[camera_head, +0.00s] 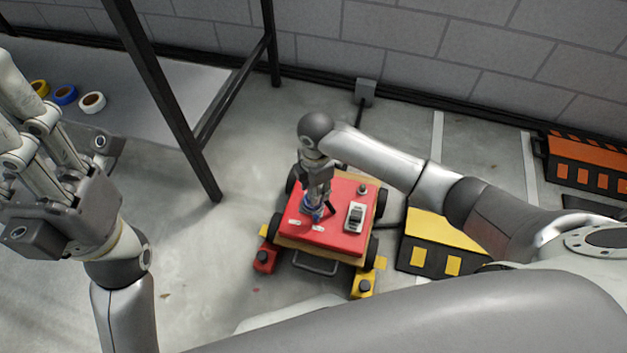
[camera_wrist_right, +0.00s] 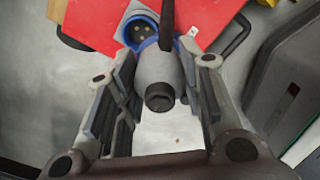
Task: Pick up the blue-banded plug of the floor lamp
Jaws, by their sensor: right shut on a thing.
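The plug (camera_wrist_right: 160,78) has a grey body with a blue band and a dark cable end facing the right wrist camera. My right gripper (camera_wrist_right: 155,100) is shut on it, one finger on each side. In the head view the right gripper (camera_head: 316,200) points down over the red cart top, with a bit of blue (camera_head: 311,213) at its tips. A round blue connector face with dark holes (camera_wrist_right: 141,31) shows just beyond the plug; I cannot tell whether they touch. My left gripper (camera_head: 50,150) is raised at the left, apart from everything; its fingertips are unclear. I cannot identify the floor lamp.
The red-topped cart (camera_head: 335,235) stands on the concrete floor, with a grey switch box (camera_head: 355,217) on it. A yellow-black ramp (camera_head: 435,240) lies to its right. A table (camera_head: 150,100) with tape rolls (camera_head: 92,102) is at the left. Open floor lies between.

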